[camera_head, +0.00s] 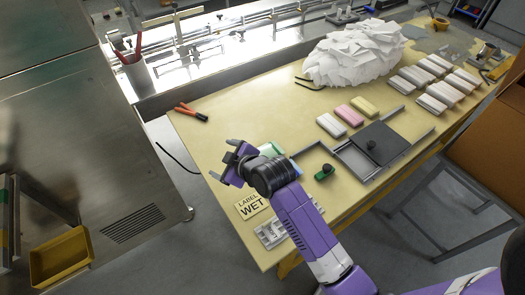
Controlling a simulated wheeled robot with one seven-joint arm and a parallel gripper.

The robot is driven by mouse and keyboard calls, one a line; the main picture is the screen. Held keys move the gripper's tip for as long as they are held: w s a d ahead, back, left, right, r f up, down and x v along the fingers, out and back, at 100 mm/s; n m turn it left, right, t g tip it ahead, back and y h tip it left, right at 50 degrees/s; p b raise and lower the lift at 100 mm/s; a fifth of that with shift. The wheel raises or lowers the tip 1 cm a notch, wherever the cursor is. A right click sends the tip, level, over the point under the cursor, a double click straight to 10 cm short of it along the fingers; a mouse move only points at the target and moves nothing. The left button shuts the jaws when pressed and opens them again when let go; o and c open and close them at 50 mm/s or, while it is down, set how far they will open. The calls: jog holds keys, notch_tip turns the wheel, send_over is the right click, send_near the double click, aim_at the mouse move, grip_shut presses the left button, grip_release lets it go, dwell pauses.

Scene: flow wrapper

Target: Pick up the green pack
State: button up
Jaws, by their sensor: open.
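The green pack (276,147) lies on the yellow table (220,130), mostly hidden behind my gripper's wrist; only part of its top shows. My gripper (226,163) is open over the table's left edge, its two purple and black fingers apart with nothing visible between them. The fingers point left, away from the green pack. I cannot tell how high the wrist is above the pack.
A blue pack (295,168) shows partly beside my arm. White (331,125), pink (349,115) and yellow (364,106) packs lie farther right. Red-handled pliers (192,112) lie at the left.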

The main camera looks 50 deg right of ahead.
aim_at(263, 153)
jog(key=d+n+g, duration=0.3)
jog(key=w+d+f+n+g+y+p, duration=0.1)
jog(key=d+n, duration=0.1)
jog(key=shift+w+g, duration=0.1)
jog(key=shift+g, duration=0.3)
jog(key=s+d+r+n+g, duration=0.1)
jog(key=d+g, duration=0.1)
jog(key=s+d+r+n+g+p, duration=0.1)
jog(key=s+d+n, duration=0.1)
jog(key=s+d+r+n+g, duration=0.1)
jog(key=s+d+n+g, duration=0.1)
jog(key=shift+s+d+r+g, duration=0.2)
jog(key=shift+d+r+g, duration=0.1)
jog(key=shift+r, duration=0.1)
jog(key=shift+s+d+r+g, duration=0.1)
jog(key=shift+s+d+g, duration=0.05)
jog(key=shift+s+g, duration=0.15)
notch_tip(263, 153, down, 2)
jog(key=shift+s+d+f, duration=0.1)
jog(key=shift+f, duration=0.1)
jog(key=shift+d+f+p, duration=0.1)
jog(key=shift+f+p, duration=0.2)
jog(key=shift+f, duration=2.3)
jog(key=c, duration=1.4)
jog(key=shift+r, duration=0.15)
